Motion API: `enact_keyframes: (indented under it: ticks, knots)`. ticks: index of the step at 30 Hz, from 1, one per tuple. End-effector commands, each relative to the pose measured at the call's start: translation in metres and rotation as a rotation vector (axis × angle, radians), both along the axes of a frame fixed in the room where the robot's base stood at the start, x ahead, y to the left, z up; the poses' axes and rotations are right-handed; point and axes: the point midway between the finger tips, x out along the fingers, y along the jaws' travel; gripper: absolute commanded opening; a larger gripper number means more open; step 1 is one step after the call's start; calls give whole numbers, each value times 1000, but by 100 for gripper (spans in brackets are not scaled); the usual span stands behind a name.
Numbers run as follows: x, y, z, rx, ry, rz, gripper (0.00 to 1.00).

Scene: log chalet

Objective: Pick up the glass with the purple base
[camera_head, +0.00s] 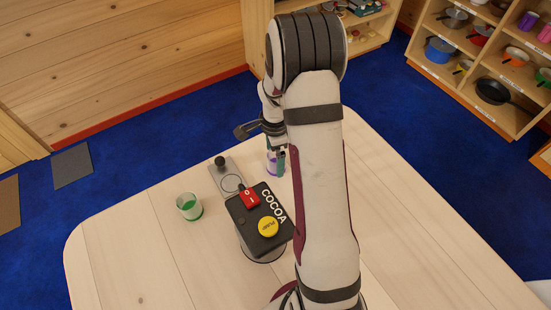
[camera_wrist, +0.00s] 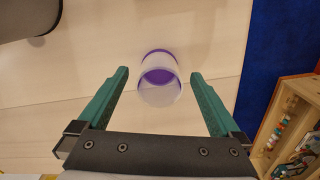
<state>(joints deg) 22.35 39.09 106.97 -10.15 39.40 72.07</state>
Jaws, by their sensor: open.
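The glass with the purple base (camera_wrist: 159,78) is clear and stands on the table in the wrist view, ahead of and between my fingertips. In the head view the glass (camera_head: 272,165) shows only partly, with its purple tint beside my fingers and arm. My gripper (camera_wrist: 158,75) is open, with one green finger on each side of the glass. There is a gap between the glass and each finger in the wrist view. In the head view my gripper (camera_head: 277,150) is low over the table and partly hidden by my arm.
A glass with a green base (camera_head: 189,206) stands on the table at the left. A black cocoa machine (camera_head: 245,226) with red and yellow buttons stands between it and my arm. A grey plate with a knob (camera_head: 215,176) lies behind the machine. Shelves (camera_head: 458,84) with pots stand beyond the table.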

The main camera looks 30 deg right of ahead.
Motion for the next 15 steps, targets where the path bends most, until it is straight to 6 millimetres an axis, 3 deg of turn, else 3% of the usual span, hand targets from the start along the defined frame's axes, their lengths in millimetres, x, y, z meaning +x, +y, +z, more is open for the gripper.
enact_keyframes:
  ticks: [4,11,12,15]
  knots:
    - [-1,0,-26,1,2,2,100]
    - [0,-1,-30,0,-1,1,100]
    - [0,-1,-30,0,-1,1,98]
    - [0,-1,-30,0,0,1,80]
